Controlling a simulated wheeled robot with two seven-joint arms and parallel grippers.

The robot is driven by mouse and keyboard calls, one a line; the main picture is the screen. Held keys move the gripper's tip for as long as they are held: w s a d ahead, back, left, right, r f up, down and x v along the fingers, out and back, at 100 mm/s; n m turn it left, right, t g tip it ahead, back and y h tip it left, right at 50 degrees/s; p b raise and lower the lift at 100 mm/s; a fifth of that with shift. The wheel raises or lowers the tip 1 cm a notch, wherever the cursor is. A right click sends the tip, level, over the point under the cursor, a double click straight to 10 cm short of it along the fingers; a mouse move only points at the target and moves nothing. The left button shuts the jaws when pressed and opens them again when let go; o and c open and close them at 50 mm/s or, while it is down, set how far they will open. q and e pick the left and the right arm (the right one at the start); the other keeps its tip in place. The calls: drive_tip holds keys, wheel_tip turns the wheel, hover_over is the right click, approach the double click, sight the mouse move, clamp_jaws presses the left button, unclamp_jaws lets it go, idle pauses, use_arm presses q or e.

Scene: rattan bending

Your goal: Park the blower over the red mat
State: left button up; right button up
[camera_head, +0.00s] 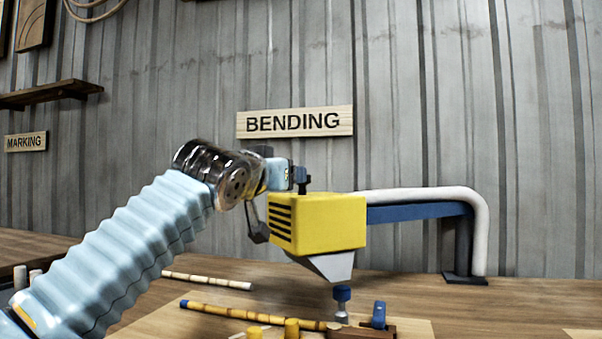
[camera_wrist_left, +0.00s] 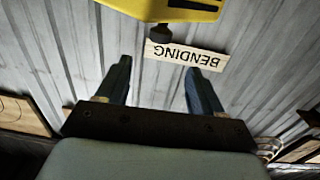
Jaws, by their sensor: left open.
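The yellow blower (camera_head: 335,222) hangs from a blue arm over the bench in the head view, with a grey nozzle pointing down and a dark knob (camera_head: 301,180) on top. In the left wrist view the yellow body (camera_wrist_left: 170,8) and the knob (camera_wrist_left: 160,33) show at the top edge. My left gripper (camera_head: 284,177) is close to the knob, at the blower's upper left. In the left wrist view its fingers (camera_wrist_left: 158,72) are apart with nothing between them. No red mat can be made out. My right gripper is not in view.
A white hose (camera_head: 480,225) runs along the blue arm (camera_head: 420,211) to a dark post. Below the nozzle are a board with a striped rattan pole (camera_head: 250,313), blue and yellow pegs and a reddish-brown block (camera_head: 362,333). Another pole (camera_head: 207,280) lies behind. The bench at right is clear.

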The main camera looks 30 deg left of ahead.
use_arm(q)
drive_tip(key=w+p, duration=0.1)
drive_tip(key=w, duration=0.2)
drive_tip(key=w+a+p, duration=0.1)
drive_tip(key=w, duration=0.2)
drive_tip(key=w+a+p, duration=0.1)
drive_tip(key=w, duration=0.3)
drive_tip(key=shift+w+p, duration=0.1)
drive_tip(key=shift+p, duration=0.3)
clamp_jaws()
